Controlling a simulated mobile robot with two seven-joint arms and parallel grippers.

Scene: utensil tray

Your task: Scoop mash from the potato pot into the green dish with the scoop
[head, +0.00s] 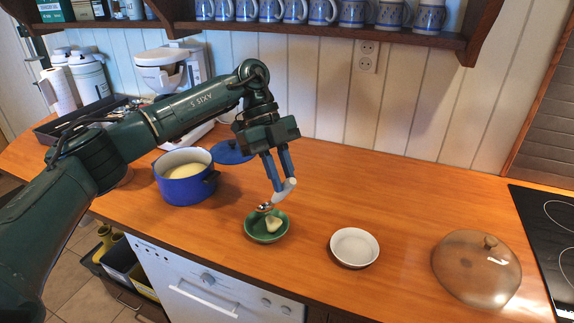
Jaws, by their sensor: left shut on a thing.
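The blue potato pot (187,190) stands on the counter at centre left, with pale mash (184,171) inside. The green dish (257,236) sits near the front edge of the counter, with a pale lump of mash (273,224) in it. My left gripper (279,187) is above and slightly right of the green dish, shut on the white handle of the scoop (288,188). The scoop's metal bowl (265,207) hangs over the back rim of the dish; whether it touches is unclear, and its contents are too small to tell. My right gripper is not in view.
A blue lid (232,152) lies behind the pot. A white bowl (354,246) is right of the green dish, and a brownish translucent lid (476,268) is further right by the black hob (547,230). The counter behind the white bowl is clear. A mug shelf (340,35) hangs above.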

